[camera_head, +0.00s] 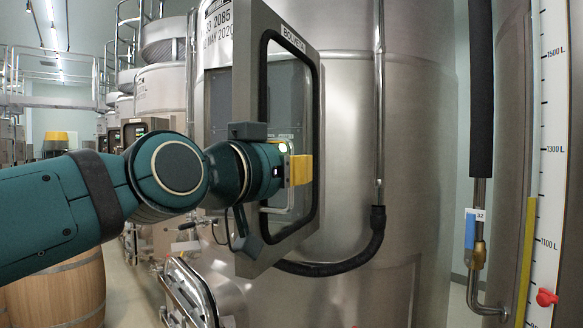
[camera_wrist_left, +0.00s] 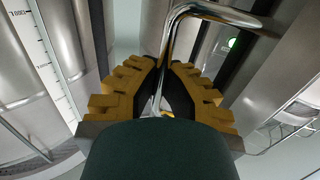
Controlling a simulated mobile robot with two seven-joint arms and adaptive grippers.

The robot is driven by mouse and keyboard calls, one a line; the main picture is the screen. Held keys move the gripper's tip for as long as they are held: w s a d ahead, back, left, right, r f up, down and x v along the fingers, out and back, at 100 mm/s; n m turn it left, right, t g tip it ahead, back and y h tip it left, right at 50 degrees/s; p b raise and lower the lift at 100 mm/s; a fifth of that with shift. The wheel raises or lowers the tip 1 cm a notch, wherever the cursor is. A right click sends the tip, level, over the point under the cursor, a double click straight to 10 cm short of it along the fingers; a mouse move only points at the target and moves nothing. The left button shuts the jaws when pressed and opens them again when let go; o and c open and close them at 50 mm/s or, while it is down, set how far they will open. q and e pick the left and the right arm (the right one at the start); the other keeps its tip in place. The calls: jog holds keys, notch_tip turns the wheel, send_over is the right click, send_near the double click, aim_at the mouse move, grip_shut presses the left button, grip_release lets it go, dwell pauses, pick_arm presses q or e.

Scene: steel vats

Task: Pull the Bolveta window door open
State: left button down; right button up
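The Bolveta window door (camera_head: 248,75) is a grey frame with a rounded window opening and a name label at its top. It stands at an angle to the steel vat front, its left edge swung out from the grey panel behind. My left gripper (camera_head: 298,168), on the teal arm, is at the door's middle height, its yellow fingers showing against the window opening. In the left wrist view a bent chrome handle (camera_wrist_left: 178,25) runs between the yellow fingers of my left gripper (camera_wrist_left: 165,75), which look closed around it. My right gripper is not in view.
The large steel vat (camera_head: 400,150) fills the middle. A black hose (camera_head: 350,262) loops below the door. A wooden barrel (camera_head: 65,290) is at lower left. A level scale (camera_head: 550,120) and a pipe with a valve (camera_head: 478,255) stand at right.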

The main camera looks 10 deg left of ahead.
pick_arm(q)
jog(key=shift+d+f, duration=0.1)
jog(key=shift+f, duration=0.1)
jog(key=c, duration=1.2)
grip_release()
jog(key=shift+s, duration=0.1)
jog(key=shift+c, duration=0.2)
jog(key=shift+o, duration=1)
jog(key=shift+s+r, duration=0.15)
jog(key=v, duration=1.2)
jog(key=shift+r, duration=0.1)
